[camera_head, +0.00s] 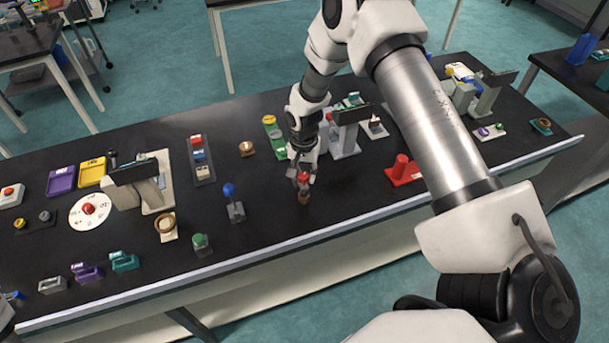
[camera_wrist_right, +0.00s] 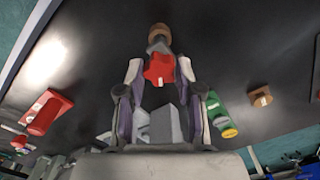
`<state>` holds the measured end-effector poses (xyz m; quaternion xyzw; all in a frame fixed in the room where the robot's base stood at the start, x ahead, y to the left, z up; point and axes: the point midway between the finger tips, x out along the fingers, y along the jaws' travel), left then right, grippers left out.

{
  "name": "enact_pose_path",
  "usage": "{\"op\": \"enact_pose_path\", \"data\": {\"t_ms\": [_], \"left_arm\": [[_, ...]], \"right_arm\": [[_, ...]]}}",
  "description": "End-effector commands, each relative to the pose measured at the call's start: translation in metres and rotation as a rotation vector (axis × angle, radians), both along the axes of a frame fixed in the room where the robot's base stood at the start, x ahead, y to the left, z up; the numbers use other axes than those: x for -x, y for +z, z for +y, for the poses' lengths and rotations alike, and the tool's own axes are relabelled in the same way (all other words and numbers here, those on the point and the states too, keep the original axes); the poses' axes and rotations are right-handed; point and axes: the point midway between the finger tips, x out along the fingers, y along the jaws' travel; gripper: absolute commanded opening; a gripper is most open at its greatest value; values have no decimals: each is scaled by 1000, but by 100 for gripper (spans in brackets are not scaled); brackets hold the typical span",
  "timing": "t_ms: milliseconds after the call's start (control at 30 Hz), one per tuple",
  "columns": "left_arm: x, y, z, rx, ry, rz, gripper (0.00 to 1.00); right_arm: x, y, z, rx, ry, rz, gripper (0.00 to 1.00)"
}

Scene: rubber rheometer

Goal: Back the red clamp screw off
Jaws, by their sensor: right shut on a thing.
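The red clamp screw (camera_head: 303,178) stands upright near the middle of the bench, above a small brown base (camera_head: 304,198). My right gripper (camera_head: 302,172) reaches down to it from above and is shut on its red head. In the right wrist view the red head (camera_wrist_right: 159,68) sits between the two fingertips of my right gripper (camera_wrist_right: 157,75). A grey part and the brown round base (camera_wrist_right: 158,31) show beyond it. My left gripper is not in view.
A blue-knobbed lever (camera_head: 235,203) and a green-capped item (camera_head: 201,243) stand to the left. A red block (camera_head: 403,171) is to the right. An instrument (camera_head: 343,135) stands behind my right gripper. The black bench (camera_head: 262,226) is clear in front.

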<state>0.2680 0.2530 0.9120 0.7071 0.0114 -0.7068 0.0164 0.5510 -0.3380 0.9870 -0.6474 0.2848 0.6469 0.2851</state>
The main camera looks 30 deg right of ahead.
Motion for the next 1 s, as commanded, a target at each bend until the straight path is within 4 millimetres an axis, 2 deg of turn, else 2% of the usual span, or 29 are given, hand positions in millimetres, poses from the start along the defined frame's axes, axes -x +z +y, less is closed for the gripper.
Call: {"op": "enact_pose_path", "data": {"t_ms": [133,467,600,700,900,933,967,1000], "left_arm": [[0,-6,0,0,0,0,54],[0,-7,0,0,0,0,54],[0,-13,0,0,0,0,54],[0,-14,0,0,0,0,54],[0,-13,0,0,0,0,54],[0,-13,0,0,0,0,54],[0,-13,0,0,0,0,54],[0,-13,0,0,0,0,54]], "right_arm": [[0,-2,0,0,204,0,0],[0,-2,0,-1,275,1,0],[0,-3,0,0,511,1,0],[1,-2,0,0,616,2,0],[1,-1,0,0,626,2,0],[1,-1,0,0,626,2,46],[1,-1,0,0,626,2,52],[1,-1,0,0,625,2,52]]}}
